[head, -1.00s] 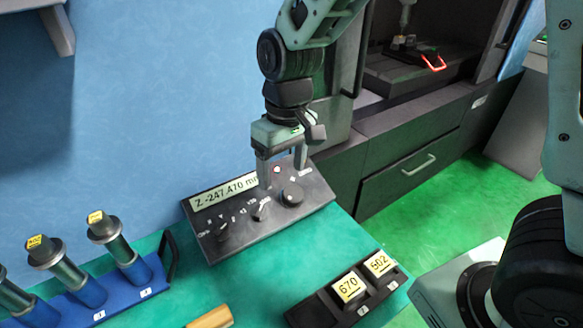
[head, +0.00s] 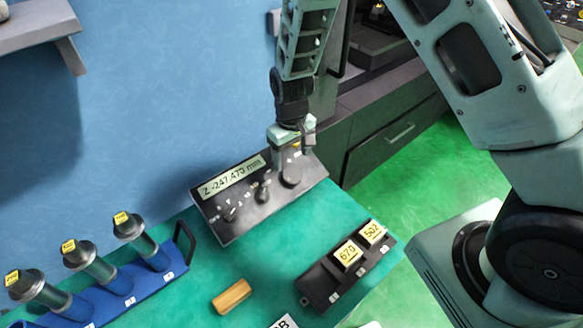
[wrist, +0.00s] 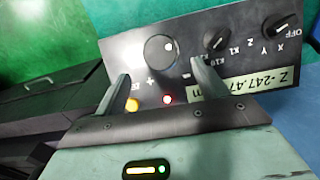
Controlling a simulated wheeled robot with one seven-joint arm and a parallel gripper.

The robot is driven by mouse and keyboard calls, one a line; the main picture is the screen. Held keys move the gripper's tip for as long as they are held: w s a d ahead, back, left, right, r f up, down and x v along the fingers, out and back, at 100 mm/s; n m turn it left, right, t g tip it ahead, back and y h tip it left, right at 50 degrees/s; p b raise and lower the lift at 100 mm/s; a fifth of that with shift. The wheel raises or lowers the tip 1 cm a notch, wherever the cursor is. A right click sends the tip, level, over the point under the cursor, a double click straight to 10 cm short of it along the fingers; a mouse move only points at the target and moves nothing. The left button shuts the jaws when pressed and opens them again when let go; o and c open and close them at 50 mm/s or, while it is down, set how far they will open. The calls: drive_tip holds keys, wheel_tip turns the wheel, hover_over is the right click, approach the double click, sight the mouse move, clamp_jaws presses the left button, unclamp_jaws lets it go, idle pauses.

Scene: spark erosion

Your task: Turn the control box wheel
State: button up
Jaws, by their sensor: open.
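The dark control box (head: 240,215) lies on the green tabletop by the blue wall. It has a display reading Z -247.470 mm and several knobs. Its wheel, the large round black knob (head: 291,175), is toward the right end of the box. In the wrist view the wheel (wrist: 160,50) shows whole, just beyond and between the fingertips. My gripper (head: 290,160) is open over the right end of the box, at the wheel's far side. Its two fingers (wrist: 160,70) show apart in the wrist view, with nothing between them. Whether a fingertip touches the box I cannot tell.
A blue rack (head: 120,308) with several cylinders stands at the left. A wooden block (head: 232,297) lies between. A grey machine cabinet (head: 395,145) stands beyond the table.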

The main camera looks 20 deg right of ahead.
sight(292, 174)
wheel_tip(292, 174, down, 7)
drive_tip(key=shift+p, duration=0.9)
drive_tip(key=c, duration=1)
